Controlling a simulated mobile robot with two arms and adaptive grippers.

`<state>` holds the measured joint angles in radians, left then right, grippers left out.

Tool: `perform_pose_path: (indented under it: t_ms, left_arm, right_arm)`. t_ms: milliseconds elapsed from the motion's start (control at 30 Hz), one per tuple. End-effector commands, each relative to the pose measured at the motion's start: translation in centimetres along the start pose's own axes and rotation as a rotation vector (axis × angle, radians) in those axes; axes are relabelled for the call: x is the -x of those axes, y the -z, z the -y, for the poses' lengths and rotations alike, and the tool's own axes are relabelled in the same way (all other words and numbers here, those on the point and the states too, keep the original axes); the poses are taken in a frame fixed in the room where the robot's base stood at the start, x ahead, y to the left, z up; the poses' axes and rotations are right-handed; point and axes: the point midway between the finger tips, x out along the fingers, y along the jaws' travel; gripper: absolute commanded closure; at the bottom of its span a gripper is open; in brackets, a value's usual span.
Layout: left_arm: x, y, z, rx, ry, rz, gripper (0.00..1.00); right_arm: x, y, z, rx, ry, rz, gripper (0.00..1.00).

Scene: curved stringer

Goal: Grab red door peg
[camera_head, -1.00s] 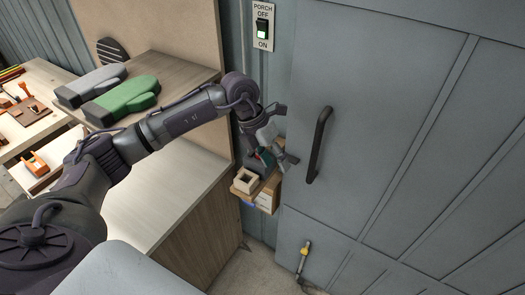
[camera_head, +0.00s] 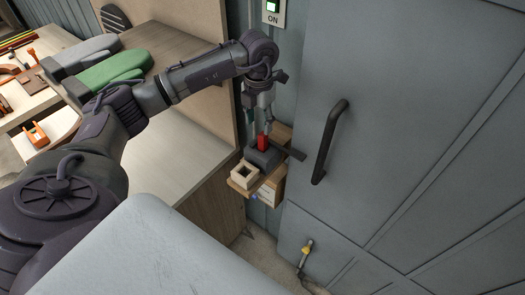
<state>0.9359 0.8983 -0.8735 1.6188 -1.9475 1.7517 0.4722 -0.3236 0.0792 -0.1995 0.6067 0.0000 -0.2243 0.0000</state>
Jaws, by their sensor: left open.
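The red door peg (camera_head: 263,143) stands upright in a dark grey block (camera_head: 264,158) on a small wooden wall shelf (camera_head: 240,187). My left gripper (camera_head: 262,122) points down just above the peg. It is open, with its fingers close around or beside the peg's top; I cannot tell if they touch it. The arm's wrist hides part of the area behind. My right gripper is not in view.
A small square wooden frame (camera_head: 246,174) sits beside the block on the shelf. A black door handle (camera_head: 329,142) stands out to the right. A wooden counter (camera_head: 165,155) is on the left, with green (camera_head: 112,75) and grey mitts on a raised shelf.

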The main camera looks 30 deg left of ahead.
Motion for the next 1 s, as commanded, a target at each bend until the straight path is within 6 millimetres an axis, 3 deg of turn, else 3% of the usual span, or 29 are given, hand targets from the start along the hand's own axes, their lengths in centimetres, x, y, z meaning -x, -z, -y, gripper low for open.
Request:
perform_pose_path:
  t_ms: [33, 367, 567, 833, 1000]
  left_arm:
    - [-1.6, 0.0, 0.0, 0.0, 0.001, -0.002, 0.48]
    - [-4.3, 0.1, 0.3, -0.001, 0.001, -0.001, 0.48]
    - [-7.3, 0.2, 0.5, 0.0, 0.002, -0.001, 0.48]
    - [-7.4, 0.1, 0.5, -0.001, 0.001, 0.001, 0.48]
    - [-7.4, 0.1, 0.5, -0.001, 0.001, 0.001, 0.76]
  right_arm:
    - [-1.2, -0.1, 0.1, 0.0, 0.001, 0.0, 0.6]
    - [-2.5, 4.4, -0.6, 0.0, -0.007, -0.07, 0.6]
    - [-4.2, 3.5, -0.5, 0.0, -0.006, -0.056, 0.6]
    - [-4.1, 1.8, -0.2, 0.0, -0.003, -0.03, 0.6]
    - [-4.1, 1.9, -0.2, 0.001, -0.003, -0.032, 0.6]
